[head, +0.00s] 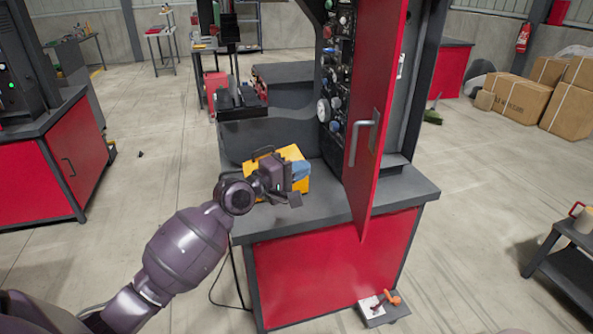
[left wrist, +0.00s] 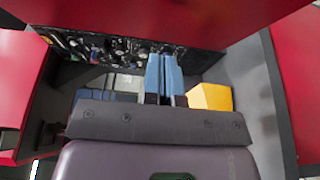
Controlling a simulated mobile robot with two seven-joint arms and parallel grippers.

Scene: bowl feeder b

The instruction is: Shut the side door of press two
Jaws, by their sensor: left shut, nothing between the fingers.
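The side door (head: 384,100) of the press is a tall red panel in the head view. It stands open, swung out from the dark frame over the bench's front edge. Its grey bar handle (head: 362,138) is on the face towards me. My left gripper (head: 301,171) is shut and empty, above the bench top, left of the door and apart from it. Its blue fingers (left wrist: 165,76) lie together in the left wrist view. Red panels show around that view; I cannot tell which is the door. My right gripper is in neither view.
A yellow box (head: 290,153) sits on the bench, partly behind my left gripper; it also shows in the left wrist view (left wrist: 211,97). A panel of gauges and knobs (head: 335,85) stands left of the door. An orange-handled thing (head: 385,304) lies low in front.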

